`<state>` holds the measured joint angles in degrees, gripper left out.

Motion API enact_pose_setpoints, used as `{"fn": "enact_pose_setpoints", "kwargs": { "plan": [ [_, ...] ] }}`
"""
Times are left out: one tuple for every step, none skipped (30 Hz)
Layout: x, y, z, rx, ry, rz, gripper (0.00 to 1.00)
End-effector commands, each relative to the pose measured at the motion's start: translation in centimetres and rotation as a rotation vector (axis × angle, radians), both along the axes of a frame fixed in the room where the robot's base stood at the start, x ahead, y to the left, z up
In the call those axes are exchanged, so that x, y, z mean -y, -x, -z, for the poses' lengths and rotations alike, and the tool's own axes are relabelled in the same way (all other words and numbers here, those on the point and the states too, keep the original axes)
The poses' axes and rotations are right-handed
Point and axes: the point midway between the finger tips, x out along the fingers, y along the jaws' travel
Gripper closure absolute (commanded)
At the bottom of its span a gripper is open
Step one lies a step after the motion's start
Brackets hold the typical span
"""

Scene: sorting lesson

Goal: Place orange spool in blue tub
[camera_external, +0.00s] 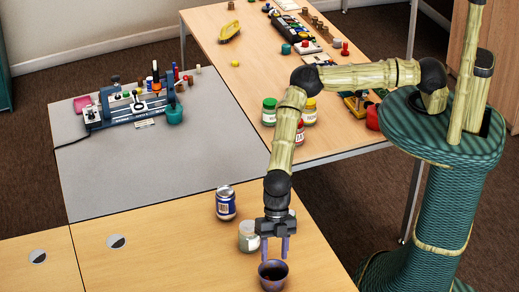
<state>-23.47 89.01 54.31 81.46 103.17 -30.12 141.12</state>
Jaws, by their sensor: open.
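My gripper (275,256) points down, open, with its two fingers apart just above a small blue-purple tub (272,287) at the front of the wooden table. The tub stands upright. A dark, brownish-orange patch shows inside it; I cannot tell whether this is the orange spool. Nothing is visible between the fingers. A small upright orange object stands far off among the items on the grey surface, too small to identify.
A pale-lidded jar (249,238) stands just left of my gripper, and a blue-labelled jar (226,204) behind it. A blue machine (125,113) and a teal pot (174,114) stand on the grey surface. The table left of the tub is mostly clear.

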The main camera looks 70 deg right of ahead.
Motion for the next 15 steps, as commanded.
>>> {"fn": "enact_pose_setpoints", "kwargs": {
  "plan": [
    [0.0, 0.0, 0.01, 0.0, 0.0, 0.0, 0.53],
    [0.0, 0.0, 0.01, 0.0, 0.0, 0.0, 0.53],
    [0.0, 0.0, 0.01, 0.0, 0.0, 0.0, 0.53],
    [0.0, 0.0, 0.01, 0.0, 0.0, 0.0, 0.53],
    [0.0, 0.0, 0.01, 0.0, 0.0, 0.0, 0.53],
    [0.0, 0.0, 0.01, 0.0, 0.0, 0.0, 0.53],
    [0.0, 0.0, 0.0, 0.0, 0.0, 0.0, 0.53],
    [0.0, 0.0, 0.0, 0.0, 0.0, 0.0, 0.53],
    [0.0, 0.0, 0.0, 0.0, 0.0, 0.0, 0.53],
    [0.0, 0.0, 0.0, 0.0, 0.0, 0.0, 0.53],
    [0.0, 0.0, 0.0, 0.0, 0.0, 0.0, 0.53],
    [0.01, -0.03, -0.02, 0.001, -0.001, -0.001, 0.53],
    [0.03, -0.11, -0.09, 0.006, -0.002, -0.006, 0.53],
    [0.07, -0.26, -0.2, 0.014, -0.004, -0.014, 0.53],
    [0.18, -0.57, -0.45, 0.034, -0.009, -0.035, 0.53]
  ]
}}
